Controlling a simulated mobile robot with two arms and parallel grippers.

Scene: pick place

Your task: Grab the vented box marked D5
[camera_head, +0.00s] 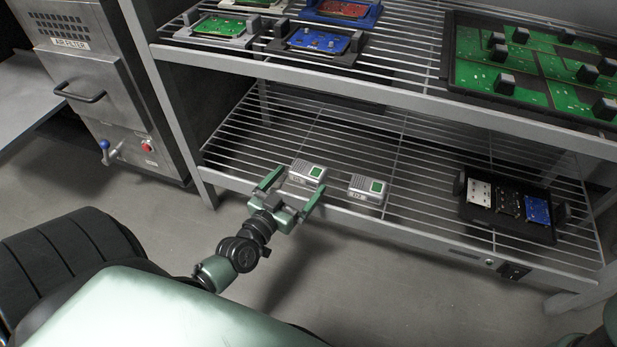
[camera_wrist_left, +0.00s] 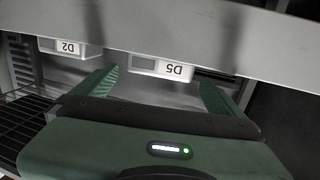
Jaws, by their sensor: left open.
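In the left wrist view, the gripper (camera_wrist_left: 158,82) has one finger on each side of the box's front, with the box beyond the tips. My right gripper is not in view.
A similar box marked D2 (camera_head: 367,188) sits just right of D5; its label also shows in the left wrist view (camera_wrist_left: 67,47). A black tray of boards (camera_head: 508,230) is farther right. The upper shelf's front rail (camera_head: 385,91) runs overhead. The shelf left of D5 is clear.

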